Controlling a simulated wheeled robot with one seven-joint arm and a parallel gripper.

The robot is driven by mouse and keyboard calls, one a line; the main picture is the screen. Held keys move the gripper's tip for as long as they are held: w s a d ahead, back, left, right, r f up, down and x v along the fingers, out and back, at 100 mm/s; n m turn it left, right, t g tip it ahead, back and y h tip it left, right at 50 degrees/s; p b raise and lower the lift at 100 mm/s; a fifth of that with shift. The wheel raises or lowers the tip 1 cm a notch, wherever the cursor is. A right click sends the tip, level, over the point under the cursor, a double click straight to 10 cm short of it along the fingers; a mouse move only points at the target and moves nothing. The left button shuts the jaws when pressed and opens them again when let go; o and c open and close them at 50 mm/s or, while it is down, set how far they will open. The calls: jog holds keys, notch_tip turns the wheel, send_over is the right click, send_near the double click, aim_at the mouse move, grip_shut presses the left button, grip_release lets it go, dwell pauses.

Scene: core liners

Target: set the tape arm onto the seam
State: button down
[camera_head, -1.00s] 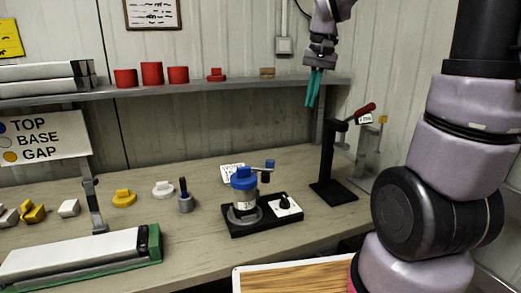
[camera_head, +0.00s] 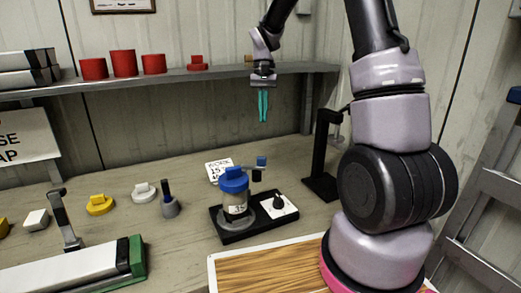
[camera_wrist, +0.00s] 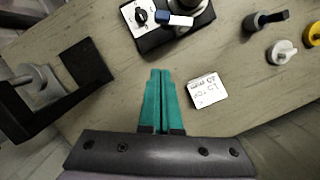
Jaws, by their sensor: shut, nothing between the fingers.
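A grey upright arm (camera_head: 65,220) with a dark top stands on the bench at the left; I take it as the tape arm, though no tape shows clearly. It rises behind a long white liner (camera_head: 60,275) in a cradle with a green end block (camera_head: 131,262). The seam cannot be made out. My gripper (camera_head: 263,120) has teal fingers, shut and empty, pointing down above the back of the bench, well right of the grey arm. In the wrist view the closed fingers (camera_wrist: 160,72) point toward bare bench; the arm and liner are outside that view.
A blue-capped jar (camera_head: 234,192) stands on a black base (camera_head: 246,232) with a dial plate. A white card (camera_head: 218,168) lies behind it. A black stand (camera_head: 322,180) is to the right. Small caps and a grey holder (camera_head: 170,205) sit mid-bench. A shelf (camera_head: 190,75) holds red cups.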

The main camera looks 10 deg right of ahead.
aim_at(263, 157)
jog(key=s+a+f, duration=0.2)
jog(key=s+f, duration=0.4)
jog(key=f, duration=0.3)
jog(key=shift+f, duration=0.35)
jog(key=shift+s+m, duration=0.6)
jog(key=shift+m, duration=0.3)
jog(key=s+m, duration=0.1)
jog(key=s+m+y, duration=0.1)
jog(key=m, duration=0.1)
jog(key=shift+a+m+t, duration=0.1)
jog(key=shift+m+t, duration=0.2)
jog(key=m, duration=0.1)
jog(key=s+a+m, duration=0.1)
jog(key=m, duration=0.1)
jog(key=s+m+t, duration=0.1)
jog(key=shift+s+a+m+y, duration=0.2)
jog(key=shift+a+m+y, duration=0.1)
jog(key=shift+m, duration=0.1)
dwell(0.4)
